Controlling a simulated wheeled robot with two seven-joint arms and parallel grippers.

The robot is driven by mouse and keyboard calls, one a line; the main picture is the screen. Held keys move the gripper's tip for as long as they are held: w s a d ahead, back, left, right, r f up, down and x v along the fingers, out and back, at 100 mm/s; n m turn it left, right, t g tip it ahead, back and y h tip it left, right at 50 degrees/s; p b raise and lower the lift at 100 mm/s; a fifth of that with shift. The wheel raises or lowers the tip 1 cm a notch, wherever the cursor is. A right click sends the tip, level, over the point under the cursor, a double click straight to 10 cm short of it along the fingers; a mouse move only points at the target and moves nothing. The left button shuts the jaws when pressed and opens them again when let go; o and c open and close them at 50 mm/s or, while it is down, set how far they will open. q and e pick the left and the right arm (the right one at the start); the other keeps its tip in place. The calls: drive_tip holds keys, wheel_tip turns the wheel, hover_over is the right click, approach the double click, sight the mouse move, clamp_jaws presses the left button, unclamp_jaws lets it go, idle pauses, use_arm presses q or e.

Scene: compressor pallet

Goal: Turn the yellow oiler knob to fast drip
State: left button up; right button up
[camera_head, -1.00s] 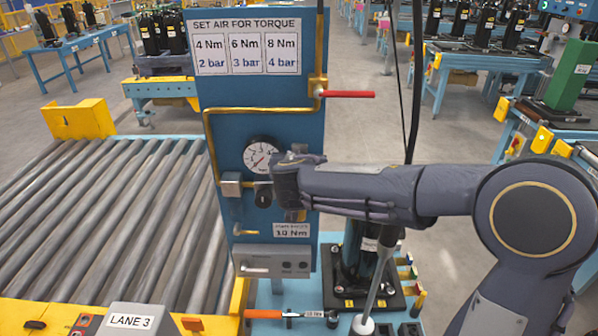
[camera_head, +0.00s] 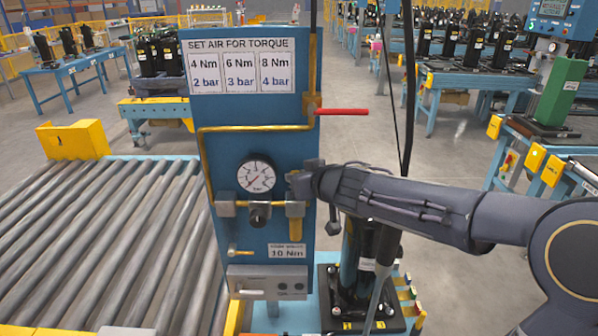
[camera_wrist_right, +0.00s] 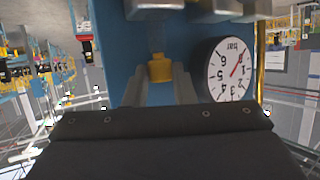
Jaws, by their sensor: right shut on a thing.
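The yellow oiler knob (camera_wrist_right: 161,69) shows in the right wrist view between the fingertips of my right gripper (camera_wrist_right: 160,78), which is shut on it. In the head view my right gripper (camera_head: 298,181) reaches in from the right to the top of the oiler (camera_head: 296,229) on the blue panel (camera_head: 262,114). There the gripper hides the knob, so its setting cannot be read. The oiler's yellowish bowl hangs below the gripper. My left gripper is in neither view.
The pressure gauge (camera_head: 256,176) and black regulator knob (camera_head: 259,214) sit left of the oiler. A red-handled valve (camera_head: 341,112) sticks out above my right arm. A black compressor (camera_head: 354,265) stands below it. A roller conveyor (camera_head: 110,240) lies left.

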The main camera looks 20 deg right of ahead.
idle(0.6)
drive_tip(key=o, duration=0.7)
drive_tip(key=shift+s, duration=0.1)
drive_tip(key=p+v, duration=0.3)
drive_tip(key=v, duration=0.4)
drive_tip(key=shift+s+d+r+p, duration=0.15)
drive_tip(key=shift+s+d+p, duration=0.1)
drive_tip(key=shift+s+p, duration=0.1)
drive_tip(key=shift+w, duration=0.1)
